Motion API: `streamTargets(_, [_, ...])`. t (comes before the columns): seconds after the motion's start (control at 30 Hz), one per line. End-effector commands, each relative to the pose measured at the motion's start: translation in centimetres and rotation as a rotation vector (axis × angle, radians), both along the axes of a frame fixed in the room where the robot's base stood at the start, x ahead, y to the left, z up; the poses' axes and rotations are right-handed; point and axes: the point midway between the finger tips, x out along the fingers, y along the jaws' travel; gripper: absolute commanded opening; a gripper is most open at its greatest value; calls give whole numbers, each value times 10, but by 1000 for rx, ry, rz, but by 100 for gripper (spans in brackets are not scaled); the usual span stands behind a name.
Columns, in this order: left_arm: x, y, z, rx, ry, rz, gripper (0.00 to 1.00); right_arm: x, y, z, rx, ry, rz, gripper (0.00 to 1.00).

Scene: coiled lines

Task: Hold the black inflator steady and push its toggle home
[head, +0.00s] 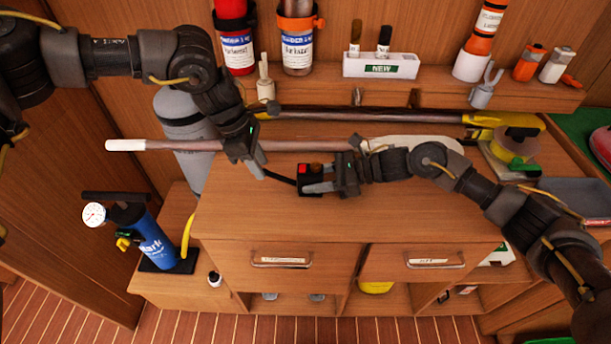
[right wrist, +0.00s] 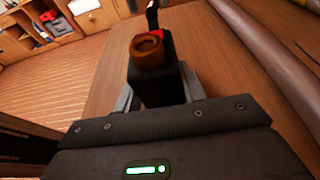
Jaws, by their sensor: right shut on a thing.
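The black inflator (head: 305,191) is a small dark box with a red part on top, above the wooden counter near its middle. My right gripper (head: 320,187) is shut on it from the right. In the right wrist view the black inflator (right wrist: 160,88) stands between the fingers, with an orange-brown ring on its near end. A thin black piece with red beside it shows beyond; I cannot tell if it is the toggle. My left gripper (head: 258,168) is left of the inflator, pointing down, close to a thin black strip leading to the box. Its finger gap is unclear.
A long brown pole with a white end (head: 126,145) lies behind the grippers. A yellow-ended pole (head: 505,120) lies further back. A blue pump (head: 150,238) stands lower left. The counter front (head: 300,222) is clear.

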Motion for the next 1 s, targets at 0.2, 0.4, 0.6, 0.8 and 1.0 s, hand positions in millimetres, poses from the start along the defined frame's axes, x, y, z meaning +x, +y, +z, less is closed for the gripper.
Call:
streamTargets(0.2, [0, -8, -24, -1, 1, 0, 33, 0, 0, -1, -1, 1, 1, 22])
streamTargets(0.4, [0, -11, -34, -2, -1, -1, 33, 0, 0, -1, -1, 1, 1, 22])
streamTargets(0.6, [1, -12, -35, -2, -1, -1, 33, 0, 0, -1, -1, 1, 1, 22])
streamTargets(0.8, [1, -11, -35, -1, -1, -1, 21, 0, 0, -1, -1, 1, 1, 22])
streamTargets(1.0, [1, -11, -35, -1, -1, -1, 8, 0, 0, -1, -1, 1, 1, 22])
